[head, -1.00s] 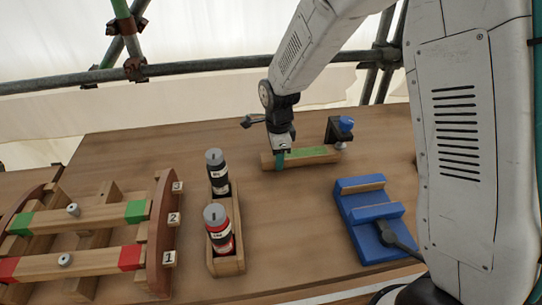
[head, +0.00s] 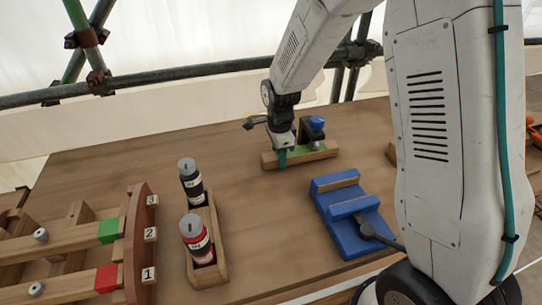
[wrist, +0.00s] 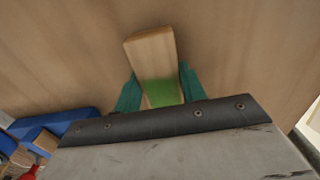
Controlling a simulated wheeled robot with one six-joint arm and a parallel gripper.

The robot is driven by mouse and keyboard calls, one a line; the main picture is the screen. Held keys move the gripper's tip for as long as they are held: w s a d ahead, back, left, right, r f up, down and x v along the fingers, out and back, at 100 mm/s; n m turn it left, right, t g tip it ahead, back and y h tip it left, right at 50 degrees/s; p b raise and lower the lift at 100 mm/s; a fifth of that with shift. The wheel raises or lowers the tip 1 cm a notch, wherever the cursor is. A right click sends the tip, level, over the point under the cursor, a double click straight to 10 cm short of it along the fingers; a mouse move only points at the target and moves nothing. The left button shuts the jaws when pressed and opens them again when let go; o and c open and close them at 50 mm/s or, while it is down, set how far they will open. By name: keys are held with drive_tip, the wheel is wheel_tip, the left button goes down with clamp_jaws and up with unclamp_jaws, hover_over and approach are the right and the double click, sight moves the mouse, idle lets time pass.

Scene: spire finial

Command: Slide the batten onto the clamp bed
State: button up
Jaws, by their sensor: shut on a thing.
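The batten (head: 322,152) is a short pale wooden bar with a green band, lying level at or just above the bench top. My gripper (head: 282,157) is shut on it near its left end in the head view. In the wrist view the teal fingertips (wrist: 157,92) close on both sides of the green band, and the bare wood end (wrist: 151,50) sticks out beyond them. A blue stepped block with a black lever (head: 342,207) stands nearer, to the right.
A wooden tray (head: 211,268) with a black-labelled and a red-labelled bottle stands left of the blue block. A numbered wooden rack (head: 141,240) with green-ended and red-ended bars is farther left. Scaffold tubes (head: 190,73) run behind the bench. Bench between tray and batten is clear.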

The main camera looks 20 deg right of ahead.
drive_tip(key=shift+d, duration=2.1)
drive_tip(key=o, duration=1.3)
drive_tip(key=shift+c, duration=0.2)
